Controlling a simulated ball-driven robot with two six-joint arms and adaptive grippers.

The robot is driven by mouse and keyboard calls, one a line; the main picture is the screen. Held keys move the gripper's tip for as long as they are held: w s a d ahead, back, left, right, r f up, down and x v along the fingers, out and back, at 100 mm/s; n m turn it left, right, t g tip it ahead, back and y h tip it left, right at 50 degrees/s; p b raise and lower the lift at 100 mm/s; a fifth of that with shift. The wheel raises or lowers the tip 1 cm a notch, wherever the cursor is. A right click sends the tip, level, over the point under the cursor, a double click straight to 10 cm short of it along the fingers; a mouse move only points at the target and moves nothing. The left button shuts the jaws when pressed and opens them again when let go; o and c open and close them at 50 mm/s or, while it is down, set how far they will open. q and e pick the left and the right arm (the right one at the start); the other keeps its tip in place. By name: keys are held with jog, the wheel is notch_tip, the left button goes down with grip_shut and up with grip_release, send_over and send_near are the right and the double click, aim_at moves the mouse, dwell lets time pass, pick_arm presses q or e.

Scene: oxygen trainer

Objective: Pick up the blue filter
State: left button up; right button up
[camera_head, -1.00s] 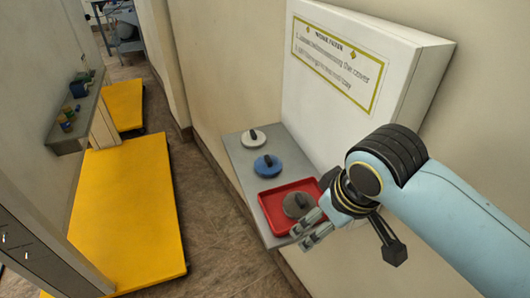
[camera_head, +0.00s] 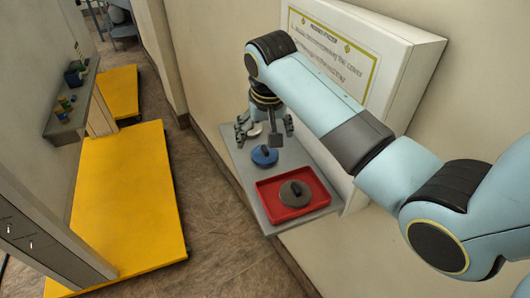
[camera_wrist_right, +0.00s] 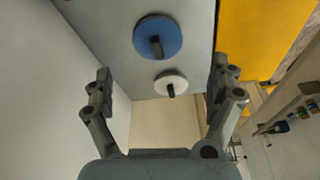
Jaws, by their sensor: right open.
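The blue filter (camera_head: 264,157) is a round disc with a dark handle on top, lying on the grey shelf (camera_head: 246,184) between a white filter (camera_head: 254,131) and a red tray. It also shows near the top of the right wrist view (camera_wrist_right: 150,28), with the white filter (camera_wrist_right: 176,80) below it. My right gripper (camera_head: 264,128) is open and empty, above the shelf's far end near the white filter. In the wrist view its fingers (camera_wrist_right: 162,70) are spread on either side of the two discs, touching neither. My left gripper is not in view.
The red tray (camera_head: 264,205) at the shelf's near end holds a dark grey filter (camera_head: 298,190). A white wall box with a sign (camera_head: 335,45) stands behind the shelf. A yellow platform (camera_head: 128,205) lies left, with bare floor between. A small wall shelf (camera_head: 70,120) holds small items.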

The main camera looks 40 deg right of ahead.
aim_at(265, 148)
jog(key=p+x, duration=0.1)
jog(key=x, duration=0.5)
jog(key=shift+s+d+f, duration=0.1)
jog(key=shift+f, duration=0.15)
jog(key=c, duration=1)
jog(key=shift+r, duration=0.1)
jog(key=shift+c, duration=0.2)
